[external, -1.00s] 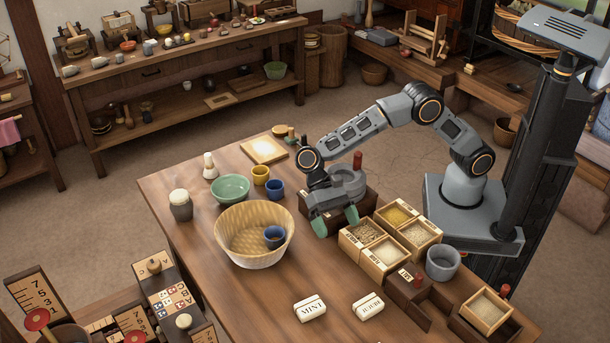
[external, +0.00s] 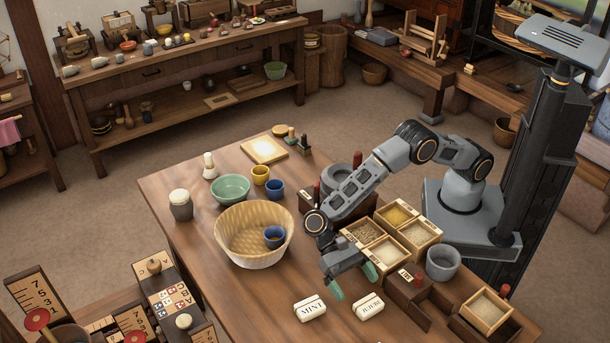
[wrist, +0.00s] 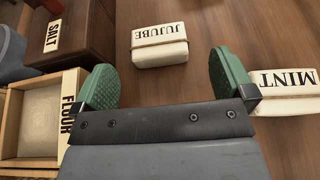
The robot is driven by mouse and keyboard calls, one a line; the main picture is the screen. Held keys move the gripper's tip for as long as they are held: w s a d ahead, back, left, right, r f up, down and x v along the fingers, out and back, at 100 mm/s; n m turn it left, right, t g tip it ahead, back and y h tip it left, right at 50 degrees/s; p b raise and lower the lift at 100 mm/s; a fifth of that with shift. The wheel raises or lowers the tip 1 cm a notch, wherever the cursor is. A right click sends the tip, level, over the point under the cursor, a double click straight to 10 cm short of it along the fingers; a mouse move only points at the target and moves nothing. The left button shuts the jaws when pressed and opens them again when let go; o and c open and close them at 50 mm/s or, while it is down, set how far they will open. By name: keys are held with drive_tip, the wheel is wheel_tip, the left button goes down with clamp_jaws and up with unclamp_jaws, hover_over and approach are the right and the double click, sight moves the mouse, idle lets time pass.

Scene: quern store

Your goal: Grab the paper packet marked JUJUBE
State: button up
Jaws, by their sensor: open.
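The white paper packet marked JUJUBE (external: 369,305) lies on the wooden table near its front edge. In the wrist view the JUJUBE packet (wrist: 159,46) lies ahead of the fingers, between their lines and apart from both. My gripper (external: 353,282) is open and empty, just behind the packet in the external view. Its green fingertips also show in the wrist view (wrist: 165,80). A similar packet marked MINT (external: 310,307) lies to the left of JUJUBE; in the wrist view the MINT packet (wrist: 284,92) is close by the right finger.
Wooden boxes of grain (external: 365,234) stand behind and right of the gripper. A dark box labelled SALT (wrist: 72,32) and the FLOUR box (wrist: 28,110) lie left in the wrist view. A wicker basket (external: 240,255) stands left. Table around the packets is clear.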

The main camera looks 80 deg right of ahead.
sight(369, 303)
drive_tip(key=shift+x, duration=2.7)
drive_tip(key=shift+s+d, duration=0.1)
drive_tip(key=shift+c, duration=0.4)
drive_tip(key=shift+r, duration=0.1)
drive_tip(key=c, duration=0.8)
drive_tip(key=shift+c, duration=0.2)
